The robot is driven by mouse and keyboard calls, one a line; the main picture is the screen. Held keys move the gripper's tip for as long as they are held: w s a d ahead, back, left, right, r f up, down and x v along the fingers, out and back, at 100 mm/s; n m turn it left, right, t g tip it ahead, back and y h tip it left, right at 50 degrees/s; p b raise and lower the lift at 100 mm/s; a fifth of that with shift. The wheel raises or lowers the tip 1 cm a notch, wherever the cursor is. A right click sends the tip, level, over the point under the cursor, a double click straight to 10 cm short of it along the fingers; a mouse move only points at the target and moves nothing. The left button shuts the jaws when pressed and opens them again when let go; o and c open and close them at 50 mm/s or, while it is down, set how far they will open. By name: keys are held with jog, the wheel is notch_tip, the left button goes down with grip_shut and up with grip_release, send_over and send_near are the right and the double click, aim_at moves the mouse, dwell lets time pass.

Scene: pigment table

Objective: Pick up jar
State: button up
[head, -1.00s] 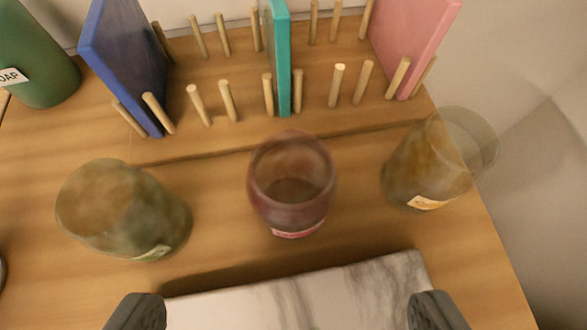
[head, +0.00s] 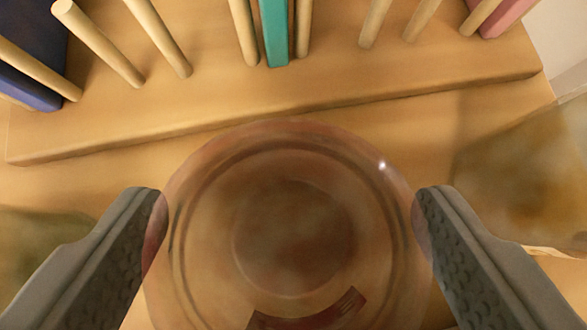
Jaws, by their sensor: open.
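A reddish see-through glass jar (head: 293,240) fills the lower middle of the head view, seen from above, with a dark red label low on its near side. My gripper (head: 290,215) is open, with one grey finger at the jar's left side and one at its right side. The fingertips overlap the jar's outer edges in the picture; I cannot tell whether they touch the glass. The jar stands on the wooden table, and its near end is cut off by the frame.
A greenish jar (head: 40,255) is partly in view at the left, and an amber jar (head: 525,175) at the right. Behind stands a wooden rack (head: 330,85) with pegs, holding blue (head: 25,85), teal (head: 273,30) and pink (head: 505,18) panels.

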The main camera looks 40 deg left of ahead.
jog(key=shift+w+a+f, duration=0.25)
jog(key=shift+w+f, duration=0.05)
jog(key=shift+f, duration=0.15)
jog(key=c, duration=1.1)
jog(key=shift+r, duration=0.1)
